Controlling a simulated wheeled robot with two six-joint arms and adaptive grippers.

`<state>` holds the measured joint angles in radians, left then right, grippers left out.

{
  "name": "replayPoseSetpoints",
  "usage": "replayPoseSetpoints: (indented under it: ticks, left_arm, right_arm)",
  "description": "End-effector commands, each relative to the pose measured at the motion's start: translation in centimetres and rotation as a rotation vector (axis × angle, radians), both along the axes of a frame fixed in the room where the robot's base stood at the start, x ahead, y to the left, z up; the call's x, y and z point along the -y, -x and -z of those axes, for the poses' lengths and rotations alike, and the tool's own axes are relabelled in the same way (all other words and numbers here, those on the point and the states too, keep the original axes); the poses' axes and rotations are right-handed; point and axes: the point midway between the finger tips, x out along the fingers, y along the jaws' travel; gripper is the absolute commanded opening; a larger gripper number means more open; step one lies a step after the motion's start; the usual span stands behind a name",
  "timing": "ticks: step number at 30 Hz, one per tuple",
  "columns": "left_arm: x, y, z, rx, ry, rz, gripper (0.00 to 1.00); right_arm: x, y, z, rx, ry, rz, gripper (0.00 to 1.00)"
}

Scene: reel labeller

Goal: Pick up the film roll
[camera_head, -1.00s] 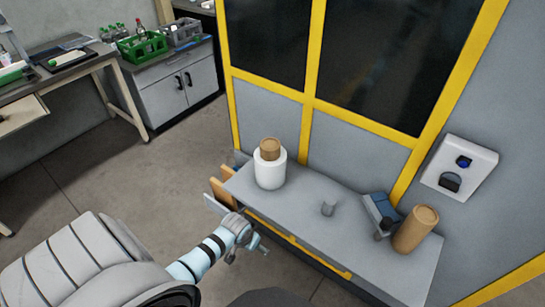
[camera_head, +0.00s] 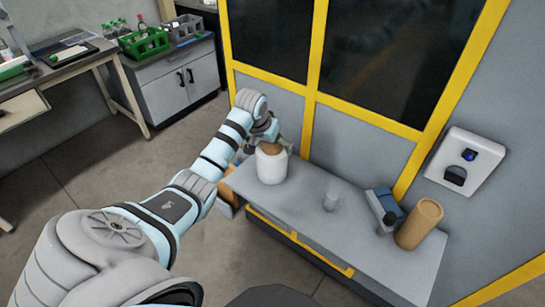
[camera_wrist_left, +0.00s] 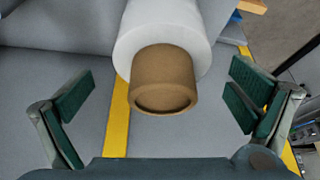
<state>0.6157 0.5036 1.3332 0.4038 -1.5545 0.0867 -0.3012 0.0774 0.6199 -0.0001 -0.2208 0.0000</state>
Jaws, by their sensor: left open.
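The film roll (camera_head: 271,168) is a white cylinder with a brown cardboard core (camera_wrist_left: 162,80) sticking out of its top. It stands upright at the left end of the grey bench in the head view. My left gripper (camera_head: 266,135) is above the roll, around the level of the core's top, and partly hides the core. In the left wrist view, the white film (camera_wrist_left: 165,32) and its core lie between the two wide-spread green-padded fingers (camera_wrist_left: 160,105). The fingers are apart from the roll. My right gripper is not in view.
A yellow-framed wall rises behind the bench. A white control box (camera_head: 468,160) hangs at the right.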

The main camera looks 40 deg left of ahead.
Motion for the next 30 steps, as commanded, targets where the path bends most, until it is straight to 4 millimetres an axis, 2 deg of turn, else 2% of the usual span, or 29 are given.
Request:
replayPoseSetpoints:
  ticks: [3,6,13,27,30]
  left_arm:
    - [-0.4,-1.5,1.9,-0.002,0.004,-0.002,1.00]
    - [-0.6,-2.1,3.4,-0.002,0.003,0.000,1.00]
    - [-0.7,-2.2,3.6,-0.001,0.000,0.000,1.00]
    - [-0.7,-2.3,3.4,0.002,0.000,0.000,0.28]
    - [-0.7,-2.3,3.5,0.002,0.000,0.000,0.28]
  right_arm:
    - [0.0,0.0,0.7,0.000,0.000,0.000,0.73]
    - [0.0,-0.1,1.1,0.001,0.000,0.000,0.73]
    - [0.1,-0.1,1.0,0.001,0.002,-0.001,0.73]
    - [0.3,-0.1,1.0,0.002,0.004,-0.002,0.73]
    - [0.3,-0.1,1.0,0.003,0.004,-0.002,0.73]
